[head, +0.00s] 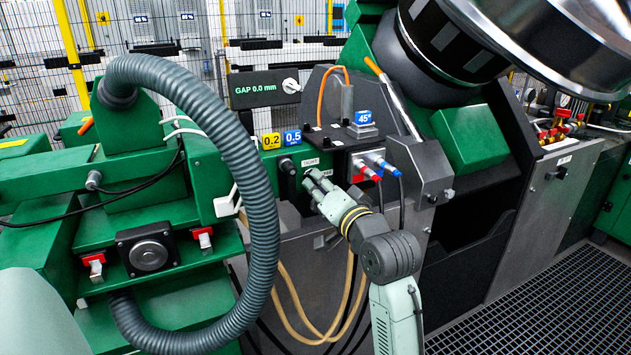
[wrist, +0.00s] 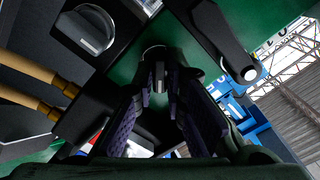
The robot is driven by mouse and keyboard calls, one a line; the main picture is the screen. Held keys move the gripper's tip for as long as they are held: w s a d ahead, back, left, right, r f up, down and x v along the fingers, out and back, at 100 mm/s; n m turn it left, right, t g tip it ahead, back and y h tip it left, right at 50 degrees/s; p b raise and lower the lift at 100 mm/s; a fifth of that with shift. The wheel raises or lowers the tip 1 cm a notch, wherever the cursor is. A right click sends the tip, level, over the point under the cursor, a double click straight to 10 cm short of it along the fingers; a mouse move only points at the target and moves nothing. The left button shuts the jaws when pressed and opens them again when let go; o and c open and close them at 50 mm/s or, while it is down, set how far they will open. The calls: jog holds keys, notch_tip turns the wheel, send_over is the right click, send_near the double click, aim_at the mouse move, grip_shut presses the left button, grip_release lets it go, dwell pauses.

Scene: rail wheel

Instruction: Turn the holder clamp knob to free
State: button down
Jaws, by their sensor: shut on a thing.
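The holder clamp knob (wrist: 156,58) is a small dark round part with a lighter edge, standing on the green panel in the wrist view. My gripper (wrist: 160,85) is shut on it, with a dark ribbed finger on each side. In the head view my gripper (head: 312,178) reaches the machine's front just below a white label (head: 310,162) that seems to read TIGHT. There the gripper hides the knob, and I cannot read which way the knob points.
A black lever-like part (wrist: 226,42) is close beside my gripper. Yellow 0.2 (head: 271,141) and blue 0.5 (head: 292,137) blocks sit just above. Red and blue hose fittings (head: 373,170) are to the right. A thick grey hose (head: 262,200) arches at left.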

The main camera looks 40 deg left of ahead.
jog(key=shift+r+p, duration=0.1)
jog(key=shift+p, duration=0.25)
jog(key=m+p, duration=0.2)
jog(key=p, duration=0.1)
jog(key=shift+m, duration=0.4)
jog(key=shift+m+p, duration=0.5)
jog(key=shift+p, duration=0.3)
jog(key=shift+m+p, duration=0.35)
jog(key=shift+m, duration=0.05)
